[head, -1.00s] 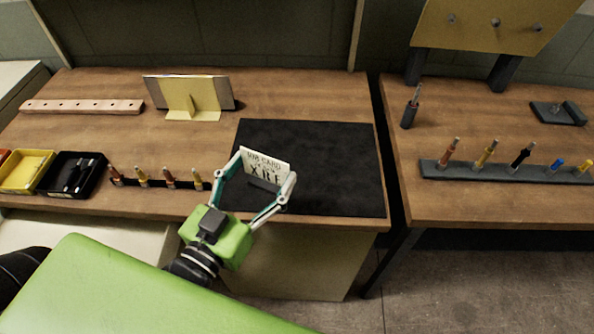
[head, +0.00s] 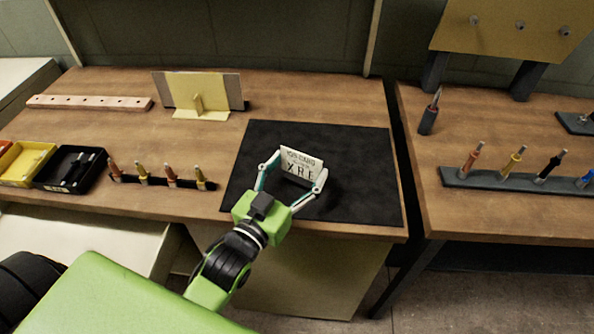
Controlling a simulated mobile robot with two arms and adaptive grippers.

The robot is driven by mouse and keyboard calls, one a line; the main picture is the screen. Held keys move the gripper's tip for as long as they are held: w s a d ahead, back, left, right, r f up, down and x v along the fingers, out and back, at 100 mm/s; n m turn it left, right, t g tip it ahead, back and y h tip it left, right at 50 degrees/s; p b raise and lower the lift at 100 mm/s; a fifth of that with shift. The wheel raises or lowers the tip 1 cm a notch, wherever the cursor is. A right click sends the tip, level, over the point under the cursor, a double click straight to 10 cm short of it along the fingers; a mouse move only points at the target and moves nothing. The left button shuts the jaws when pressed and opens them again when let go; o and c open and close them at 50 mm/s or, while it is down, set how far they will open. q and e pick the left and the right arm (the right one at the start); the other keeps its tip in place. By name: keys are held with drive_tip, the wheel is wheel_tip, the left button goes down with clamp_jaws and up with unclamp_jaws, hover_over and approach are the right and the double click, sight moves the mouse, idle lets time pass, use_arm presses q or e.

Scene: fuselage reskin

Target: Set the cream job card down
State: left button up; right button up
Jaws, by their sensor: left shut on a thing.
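The cream job card (head: 301,162) shows dark printed lettering, with "XRF" or similar in its large line. It is over the black mat (head: 355,150) in the head view, and I cannot tell whether its lower edge touches the mat. My left gripper (head: 294,178) is shut on the card, one finger at each side edge. The card stands tilted with its printed face towards me. My right gripper is not in view.
A yellow-and-grey panel on a stand (head: 200,95) and a wooden strip with holes (head: 90,102) stand behind. A black tray (head: 70,168) and a rack of several tools (head: 160,180) are left of the mat. A gap separates the right bench (head: 500,215).

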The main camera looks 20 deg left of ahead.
use_arm(q)
drive_tip(key=shift+f, duration=0.3)
drive_tip(key=shift+f, duration=0.15)
drive_tip(key=o, duration=1.1)
drive_tip(key=shift+c, duration=0.2)
